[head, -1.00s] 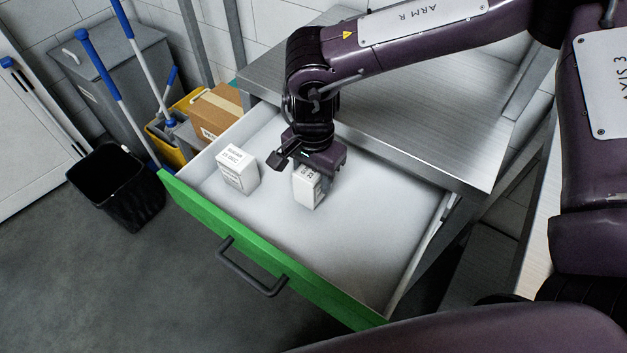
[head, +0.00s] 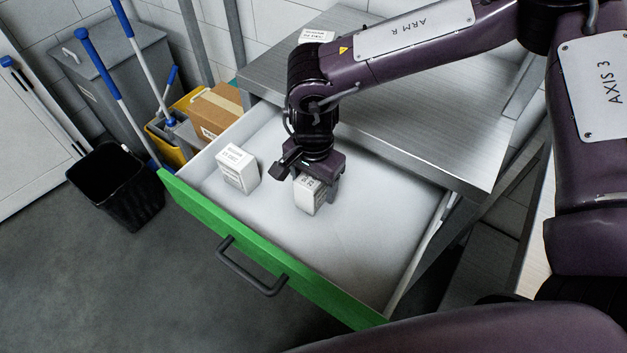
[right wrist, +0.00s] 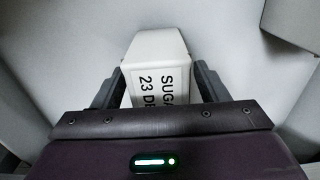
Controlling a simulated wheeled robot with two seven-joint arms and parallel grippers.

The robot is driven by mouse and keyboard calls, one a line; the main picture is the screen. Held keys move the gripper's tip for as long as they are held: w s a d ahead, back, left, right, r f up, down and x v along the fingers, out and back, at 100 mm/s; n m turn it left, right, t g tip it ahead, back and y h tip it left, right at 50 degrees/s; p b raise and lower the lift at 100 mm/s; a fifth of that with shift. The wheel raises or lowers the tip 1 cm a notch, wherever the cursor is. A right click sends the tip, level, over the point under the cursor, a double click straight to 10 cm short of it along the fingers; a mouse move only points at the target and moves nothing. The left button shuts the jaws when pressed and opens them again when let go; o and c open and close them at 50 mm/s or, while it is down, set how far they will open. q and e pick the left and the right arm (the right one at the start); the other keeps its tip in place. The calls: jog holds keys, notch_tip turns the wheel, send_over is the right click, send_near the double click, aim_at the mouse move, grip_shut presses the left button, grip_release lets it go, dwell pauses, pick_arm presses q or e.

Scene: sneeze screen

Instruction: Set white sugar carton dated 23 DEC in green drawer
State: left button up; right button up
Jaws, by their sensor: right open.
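A white sugar carton (head: 308,197) stands in the open green-fronted drawer (head: 375,255). In the right wrist view the carton (right wrist: 157,78) shows the letters "SUGA" and "23 DE", the rest being cut off by my gripper. My right gripper (head: 318,182) is open over the carton, with one finger on each side of it in the right wrist view (right wrist: 160,75). A second white sugar carton (head: 238,170) stands to the left in the same drawer; I cannot read its date surely. My left gripper is not in view.
A third white carton (head: 318,36) stands on the metal counter (head: 420,130), partly hidden by my right arm. The drawer's right part is clear. A black bin (head: 120,185), a cardboard box (head: 215,108) and mops stand left of the drawer.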

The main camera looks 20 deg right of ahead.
notch_tip(320, 180, up, 12)
jog(key=shift+r, duration=0.15)
dwell(0.3)
dwell(0.4)
